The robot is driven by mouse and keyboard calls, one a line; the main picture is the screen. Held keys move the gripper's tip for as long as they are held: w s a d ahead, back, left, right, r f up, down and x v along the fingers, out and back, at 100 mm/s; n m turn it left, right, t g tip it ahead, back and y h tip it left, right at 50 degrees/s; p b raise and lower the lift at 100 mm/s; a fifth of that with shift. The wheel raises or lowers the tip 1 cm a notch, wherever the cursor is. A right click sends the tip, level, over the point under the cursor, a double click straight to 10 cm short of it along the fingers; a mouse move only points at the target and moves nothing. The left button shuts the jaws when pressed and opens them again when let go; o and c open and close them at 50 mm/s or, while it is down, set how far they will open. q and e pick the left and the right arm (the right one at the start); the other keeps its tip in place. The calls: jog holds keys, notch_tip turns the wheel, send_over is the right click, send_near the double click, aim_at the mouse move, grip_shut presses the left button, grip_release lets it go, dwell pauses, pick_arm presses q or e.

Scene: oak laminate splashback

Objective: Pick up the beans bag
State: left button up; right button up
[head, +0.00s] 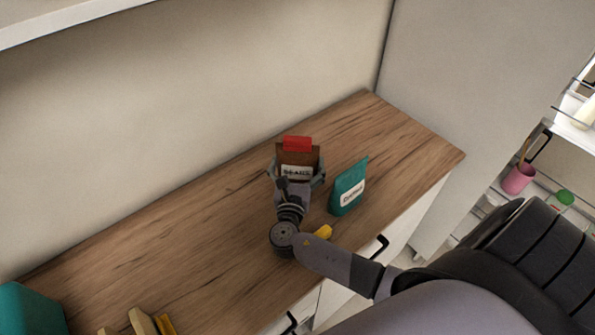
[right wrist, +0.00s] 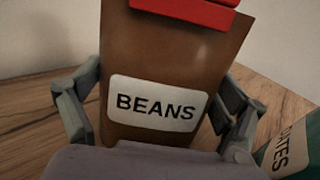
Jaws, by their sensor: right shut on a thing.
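The beans bag (head: 297,156) is brown with a red top and a white label. It stands upright toward the back of the wooden counter in the head view. In the right wrist view the bag (right wrist: 175,65) fills the middle, and its label reads BEANS. My right gripper (head: 297,174) is shut on the bag, with a finger on each side of it; the fingers also show in the right wrist view (right wrist: 158,105). I cannot tell whether the bag's base touches the counter. My left gripper is not in view.
A teal bag (head: 347,188) stands close to the right of my right gripper. A yellow item (head: 323,232) lies by my wrist. A teal object (head: 30,308) and wooden pieces (head: 143,321) are at the front left.

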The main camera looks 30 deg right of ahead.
jog(key=shift+r, duration=0.1)
jog(key=c, duration=0.8)
jog(key=shift+o, duration=0.2)
notch_tip(320, 180, up, 20)
jog(key=s+a+f+n+t+y, duration=0.2)
jog(key=s+a+n+y, duration=0.2)
jog(key=a+y, duration=0.25)
jog(key=s+a+f+n+t+y, duration=0.25)
jog(key=s+a+n+y, duration=0.2)
jog(key=a, duration=0.25)
jog(key=s+f, duration=0.3)
jog(key=s, duration=0.4)
jog(key=shift+a+y, duration=0.25)
jog(key=shift+y, duration=0.05)
